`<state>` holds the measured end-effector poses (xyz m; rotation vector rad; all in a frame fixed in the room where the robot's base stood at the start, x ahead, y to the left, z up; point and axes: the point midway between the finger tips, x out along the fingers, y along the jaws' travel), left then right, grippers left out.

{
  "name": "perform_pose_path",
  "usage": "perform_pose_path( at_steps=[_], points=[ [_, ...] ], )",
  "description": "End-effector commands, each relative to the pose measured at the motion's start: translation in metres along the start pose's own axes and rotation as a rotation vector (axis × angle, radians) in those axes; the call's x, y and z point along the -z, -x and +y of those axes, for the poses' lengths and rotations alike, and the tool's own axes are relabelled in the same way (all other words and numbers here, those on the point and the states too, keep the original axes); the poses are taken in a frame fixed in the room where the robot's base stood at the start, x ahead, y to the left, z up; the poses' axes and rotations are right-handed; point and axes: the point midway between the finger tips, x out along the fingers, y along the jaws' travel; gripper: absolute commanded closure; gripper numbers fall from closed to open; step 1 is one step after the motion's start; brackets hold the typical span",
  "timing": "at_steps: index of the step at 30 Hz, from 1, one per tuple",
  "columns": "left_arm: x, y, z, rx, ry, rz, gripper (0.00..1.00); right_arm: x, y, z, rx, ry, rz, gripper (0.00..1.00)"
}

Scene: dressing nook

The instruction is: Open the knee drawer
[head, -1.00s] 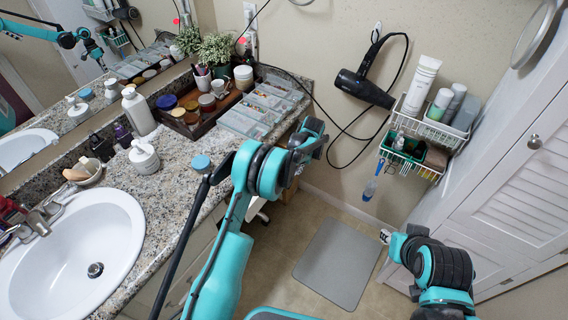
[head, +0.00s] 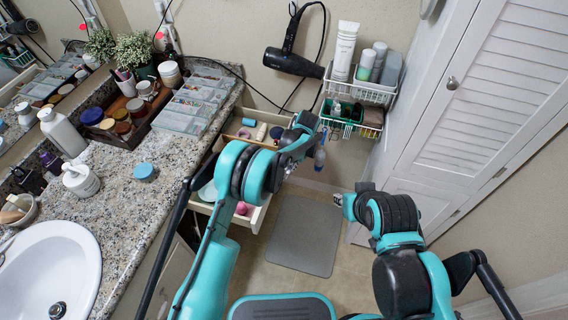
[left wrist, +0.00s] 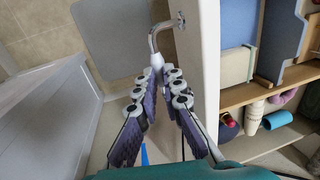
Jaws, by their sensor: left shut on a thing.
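The knee drawer (head: 251,222) stands pulled out from under the granite counter, with its inside showing. In the left wrist view its white front panel (left wrist: 206,60) runs down the middle, with a bent metal handle (left wrist: 154,38) on its outer face. My left gripper (left wrist: 162,78) is shut on that handle; in the head view the gripper (head: 287,166) is at the drawer front, partly hidden by my arm. My right gripper (head: 350,205) is apart from the drawer, near the louvred cabinet, and its fingers are too small to judge.
A grey mat (head: 305,235) lies on the floor. A wire rack (head: 358,92) with bottles hangs on the wall, by the white louvred cabinet (head: 455,120). The counter (head: 150,215) holds a sink and jars.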

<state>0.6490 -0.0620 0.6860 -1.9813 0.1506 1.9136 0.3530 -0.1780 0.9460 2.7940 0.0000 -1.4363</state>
Motion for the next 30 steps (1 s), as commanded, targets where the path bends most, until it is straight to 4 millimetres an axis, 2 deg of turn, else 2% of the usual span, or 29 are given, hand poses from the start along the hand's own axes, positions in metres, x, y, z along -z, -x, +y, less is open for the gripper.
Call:
perform_pose_path(
  at_steps=[11,14,15,25,30],
  points=[
    [0.0,0.0,0.003,-0.001,0.0,0.0,1.0,0.0,0.0,0.0,0.0,0.0,0.0,0.71],
    [0.0,0.0,0.002,-0.001,0.0,0.0,0.74,0.0,0.0,0.0,0.0,0.0,0.0,0.71],
    [0.0,0.0,0.002,-0.001,0.0,0.0,0.7,0.0,0.0,0.0,0.0,0.0,0.0,0.71],
    [0.0,0.004,0.002,0.0,0.0,0.0,0.7,0.0,0.0,0.0,0.0,0.0,0.0,0.71],
    [0.0,0.027,0.002,0.0,0.0,0.001,0.7,0.0,0.0,0.0,0.0,0.0,0.0,0.71]
  ],
)
